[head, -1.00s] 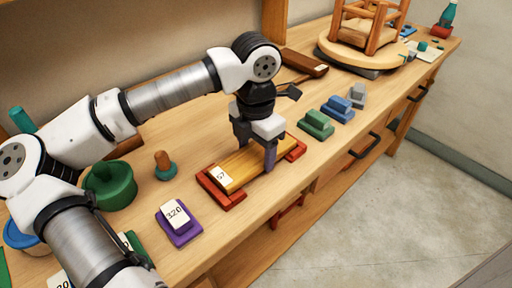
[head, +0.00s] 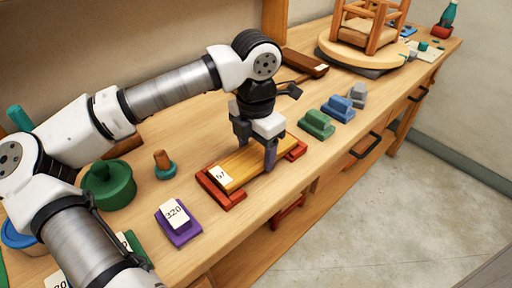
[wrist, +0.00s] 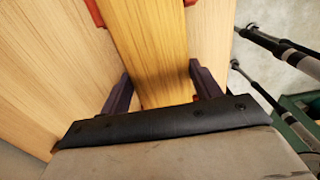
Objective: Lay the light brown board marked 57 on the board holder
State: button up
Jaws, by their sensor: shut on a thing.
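The light brown board marked 57 (head: 236,170) lies flat across the red board holder (head: 218,190), whose raised ends show at both ends of the board. Its white label faces up at the near left end. My gripper (head: 255,150) is over the board's right part, shut on it with one finger on each long side. In the wrist view the board (wrist: 150,45) runs between the two dark fingers of my gripper (wrist: 160,92). Parts of the holder are hidden beneath the board.
A purple block marked 320 (head: 178,222) and a teal-based wooden knob (head: 163,165) stand to the left. Green (head: 317,124), blue (head: 338,108) and grey (head: 356,95) blocks stand to the right. A green pot (head: 109,185) is near my arm. The bench's front edge is close.

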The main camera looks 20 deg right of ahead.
jog(key=shift+f+b, duration=0.3)
jog(key=shift+b, duration=0.1)
jog(key=o, duration=1.4)
jog(key=shift+o, duration=0.2)
jog(key=shift+r, duration=0.1)
jog(key=shift+r+p, duration=1.95)
jog(key=shift+r, duration=1.5)
jog(key=shift+f, duration=0.1)
